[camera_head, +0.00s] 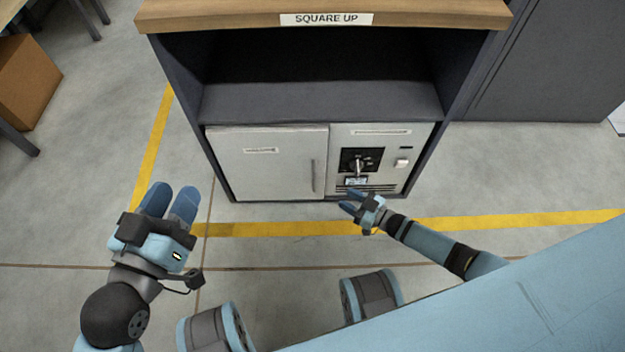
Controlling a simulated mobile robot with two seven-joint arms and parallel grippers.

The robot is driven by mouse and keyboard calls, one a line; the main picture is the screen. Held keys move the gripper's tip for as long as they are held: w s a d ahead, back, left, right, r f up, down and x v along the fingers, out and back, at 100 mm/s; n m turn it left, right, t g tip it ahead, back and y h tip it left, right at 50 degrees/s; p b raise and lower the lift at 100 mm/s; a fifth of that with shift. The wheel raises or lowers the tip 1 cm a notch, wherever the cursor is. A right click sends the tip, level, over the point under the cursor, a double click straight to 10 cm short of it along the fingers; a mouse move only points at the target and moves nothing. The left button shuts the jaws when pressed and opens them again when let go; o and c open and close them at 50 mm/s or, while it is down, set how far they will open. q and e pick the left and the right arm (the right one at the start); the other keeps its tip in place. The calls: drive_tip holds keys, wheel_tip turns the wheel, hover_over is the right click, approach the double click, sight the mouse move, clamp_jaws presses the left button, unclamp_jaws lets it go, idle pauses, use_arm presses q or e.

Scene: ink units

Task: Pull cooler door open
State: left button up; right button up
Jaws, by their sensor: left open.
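The cooler (380,140) is a light grey unit low inside a dark cabinet. Its door (262,175) is the left panel, flush with the front and looking shut, with a thin vertical handle (313,176) near its right edge. The right panel has a black dial and a small display. My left gripper (171,196) is open and empty over the floor, left of the door and apart from it. My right gripper (346,200) is in front of the right panel's lower part, right of the handle; its fingers look apart with nothing between them. I cannot tell whether it touches the panel.
The cabinet's wooden top (420,14) carries a "SQUARE UP" label, with an empty dark shelf space below. Yellow floor tape (280,229) runs before the cabinet. The floor there is clear. A cardboard box (24,82) is at the left; a grey cabinet (560,60) stands right.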

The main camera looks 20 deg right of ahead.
sight(314, 181)
drive_tip(key=b+x, duration=0.3)
drive_tip(key=x, duration=0.9)
drive_tip(key=shift+a+b, duration=0.15)
drive_tip(key=shift+b, duration=0.15)
use_arm(q)
drive_tip(key=f, duration=0.1)
drive_tip(key=m, duration=0.1)
drive_tip(key=w+f, duration=0.1)
drive_tip(key=shift+a+f+m, duration=0.25)
drive_tip(key=shift+f+m, duration=0.05)
drive_tip(key=shift+f, duration=0.05)
use_arm(e)
clamp_jaws()
